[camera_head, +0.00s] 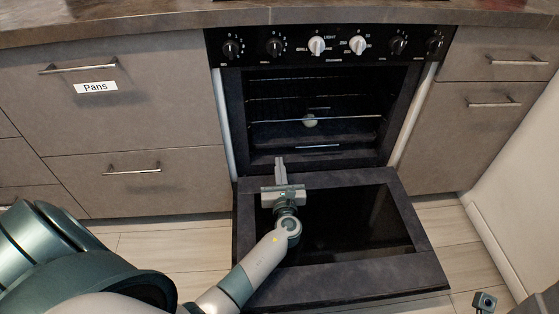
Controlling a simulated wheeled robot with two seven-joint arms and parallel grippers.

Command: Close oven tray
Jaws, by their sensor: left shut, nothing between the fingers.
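The oven (233,110) is open, with its dark door (340,285) folded down flat towards me. Inside the cavity, wire racks (345,119) lie level, and they appear to sit within the oven. I cannot make out a separate tray. My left gripper (280,163) is shut and empty. It is over the inner side of the lowered door, with its fingers pointing at the lower front of the cavity. I cannot tell whether it touches the door. A small dark part at the lower right edge appears to be my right gripper (484,301); its fingers cannot be made out.
A control panel with knobs (317,45) is above the cavity, under the countertop (130,24). Closed drawers, one labelled Pans (96,87), are on the left. Closed cabinets (440,135) and a white wall (520,190) are on the right. Bare floor (455,235) shows beside the door.

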